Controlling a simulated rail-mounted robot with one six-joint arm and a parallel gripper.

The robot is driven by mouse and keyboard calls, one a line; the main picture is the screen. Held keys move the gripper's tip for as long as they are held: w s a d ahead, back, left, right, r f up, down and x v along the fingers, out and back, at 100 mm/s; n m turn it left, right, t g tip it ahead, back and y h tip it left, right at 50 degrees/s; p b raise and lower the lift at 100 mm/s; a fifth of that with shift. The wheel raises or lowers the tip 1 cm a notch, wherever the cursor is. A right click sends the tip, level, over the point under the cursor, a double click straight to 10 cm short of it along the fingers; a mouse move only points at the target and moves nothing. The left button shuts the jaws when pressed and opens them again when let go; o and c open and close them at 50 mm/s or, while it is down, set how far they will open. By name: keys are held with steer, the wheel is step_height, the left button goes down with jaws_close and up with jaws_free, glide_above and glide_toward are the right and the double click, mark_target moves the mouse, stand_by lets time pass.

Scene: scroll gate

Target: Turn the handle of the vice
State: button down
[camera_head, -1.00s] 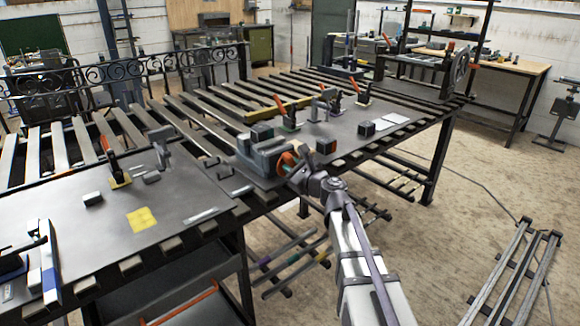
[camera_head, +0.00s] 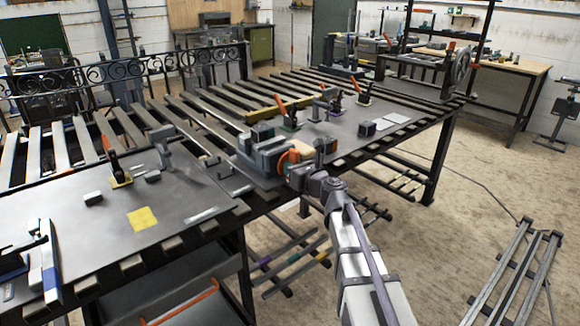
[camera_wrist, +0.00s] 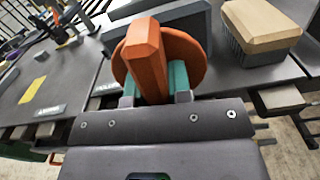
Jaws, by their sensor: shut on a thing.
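The vice (camera_head: 262,150) is a grey block at the front edge of the slatted table, with an orange handle (camera_head: 287,160) on its near side. In the wrist view the handle (camera_wrist: 147,58) is an orange bar across a round orange disc, and the bar stands slightly tilted. My gripper (camera_wrist: 153,82) has its teal fingertips on both sides of the bar and is shut on it. In the head view my gripper (camera_head: 298,176) reaches the handle from the front right, and its fingers are partly hidden by my wrist.
A wooden-backed brush (camera_wrist: 262,28) lies right of the vice. More clamps (camera_head: 288,115) stand behind.

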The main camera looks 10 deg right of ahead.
stand_by(0.3)
steer(key=c, duration=1)
jaws_free()
steer(key=shift+c, duration=0.2)
steer(key=v, duration=1.1)
steer(key=shift+a, duration=0.1)
